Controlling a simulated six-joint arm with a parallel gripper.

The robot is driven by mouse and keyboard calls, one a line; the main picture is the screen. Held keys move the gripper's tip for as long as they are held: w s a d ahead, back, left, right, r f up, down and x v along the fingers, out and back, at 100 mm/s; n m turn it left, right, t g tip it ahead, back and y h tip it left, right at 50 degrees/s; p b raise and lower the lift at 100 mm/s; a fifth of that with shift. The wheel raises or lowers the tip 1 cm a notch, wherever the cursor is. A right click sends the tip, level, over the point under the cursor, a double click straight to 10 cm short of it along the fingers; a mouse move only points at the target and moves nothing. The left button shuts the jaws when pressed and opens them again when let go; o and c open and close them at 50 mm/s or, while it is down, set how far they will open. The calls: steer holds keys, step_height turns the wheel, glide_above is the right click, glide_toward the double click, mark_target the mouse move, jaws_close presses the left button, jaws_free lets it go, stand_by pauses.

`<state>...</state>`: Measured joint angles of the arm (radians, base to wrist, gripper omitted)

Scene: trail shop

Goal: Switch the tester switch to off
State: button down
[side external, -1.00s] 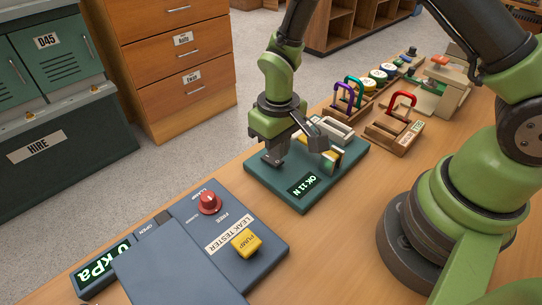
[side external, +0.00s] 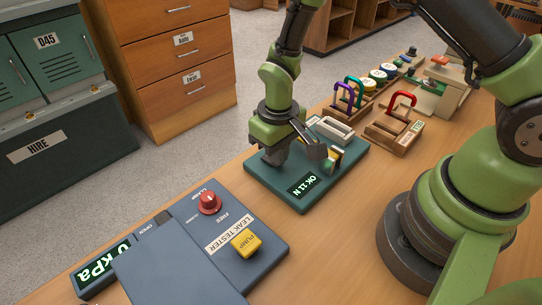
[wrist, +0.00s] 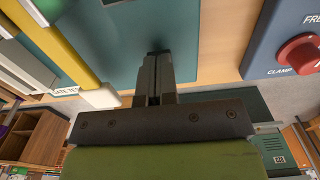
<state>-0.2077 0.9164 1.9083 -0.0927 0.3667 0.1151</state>
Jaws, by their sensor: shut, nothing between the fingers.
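A teal tester plate (side external: 267,180) lies on the bench with a small display (side external: 303,185) reading "OK 11 N". My gripper (side external: 275,164) is low over the plate's left part; in the wrist view its fingers (wrist: 158,56) are together and empty, pointing at the teal surface (wrist: 140,30). Whether they touch it I cannot tell. A white handle-like piece (side external: 331,128) and a yellow part (side external: 334,153) stand on the plate beside the gripper, partly hidden by it. I cannot make out a switch or its position on this tester; the gripper may cover it.
A leak tester (side external: 277,250) with a red knob (side external: 210,203) marked CLAMP and FREE and a yellow PUMP button (side external: 246,243) lies in front. Wooden racks with coloured carabiners (side external: 395,130) stand behind right. Bare bench lies between the testers.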

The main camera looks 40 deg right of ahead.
steer(key=shift+f, duration=0.25)
steer(key=shift+r, duration=3.5)
steer(key=shift+r, duration=0.1)
steer(key=s+d+r+m+t+y, duration=0.1)
steer(key=s+r+t, duration=0.15)
steer(key=r, duration=0.55)
steer(key=s+d+r+m+t, duration=0.1)
steer(key=s+d+r, duration=0.15)
steer(key=r, duration=0.45)
steer(key=s+r+m+t+y, duration=0.1)
steer(key=s+r, duration=0.4)
steer(key=s, duration=0.5)
steer(key=shift+s+r+m+t, duration=0.35)
steer(key=shift+m+t, duration=0.15)
steer(key=shift+t, duration=0.85)
